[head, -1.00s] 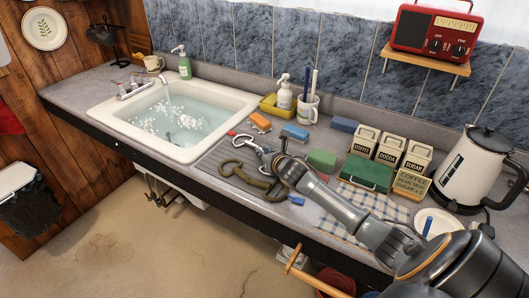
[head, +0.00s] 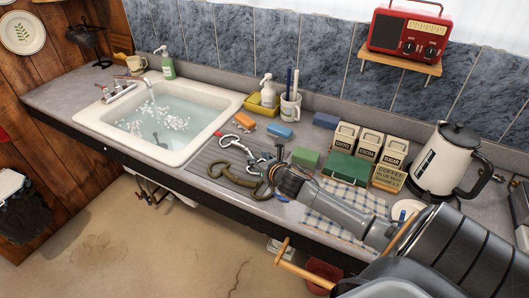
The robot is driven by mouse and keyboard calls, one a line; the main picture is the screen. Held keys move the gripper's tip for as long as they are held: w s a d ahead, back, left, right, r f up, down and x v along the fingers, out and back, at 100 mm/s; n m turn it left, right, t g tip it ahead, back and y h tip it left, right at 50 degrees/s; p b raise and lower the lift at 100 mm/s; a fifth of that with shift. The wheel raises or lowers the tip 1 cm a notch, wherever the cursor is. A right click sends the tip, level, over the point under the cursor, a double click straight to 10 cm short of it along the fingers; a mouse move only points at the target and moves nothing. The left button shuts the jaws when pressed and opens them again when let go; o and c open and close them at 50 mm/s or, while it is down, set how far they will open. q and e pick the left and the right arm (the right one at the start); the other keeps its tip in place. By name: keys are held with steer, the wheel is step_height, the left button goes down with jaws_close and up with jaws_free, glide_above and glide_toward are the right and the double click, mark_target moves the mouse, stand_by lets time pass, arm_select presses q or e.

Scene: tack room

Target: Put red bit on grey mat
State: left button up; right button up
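A small red piece (head: 217,133) shows at the sink-side end of a silver bit (head: 240,147); I cannot tell whether the red belongs to it. The silver bit lies on the ribbed grey mat (head: 203,160), right of the sink. An olive-brown bit (head: 234,176) lies in front of it, toward the counter's front edge. My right gripper (head: 268,168) is low over the mat's right end, close beside both bits. Its fingers are small and dark, partly mixed with the bits, so their opening and any hold are unclear. My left gripper is not in view.
The water-filled sink (head: 238,103) is at left. Behind the mat lie orange (head: 246,128) and blue (head: 279,131) sponges; a green block (head: 305,158) is to the right. A checked cloth (head: 320,222), canisters (head: 368,146) and kettle (head: 446,160) crowd the right side.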

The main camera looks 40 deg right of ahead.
steer(key=p+v, duration=0.2)
steer(key=v, duration=0.2)
steer(key=shift+s+a+r, duration=0.1)
steer(key=shift+s, duration=0.15)
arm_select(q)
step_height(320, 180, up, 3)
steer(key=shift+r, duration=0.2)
arm_select(e)
steer(key=shift+s, duration=0.1)
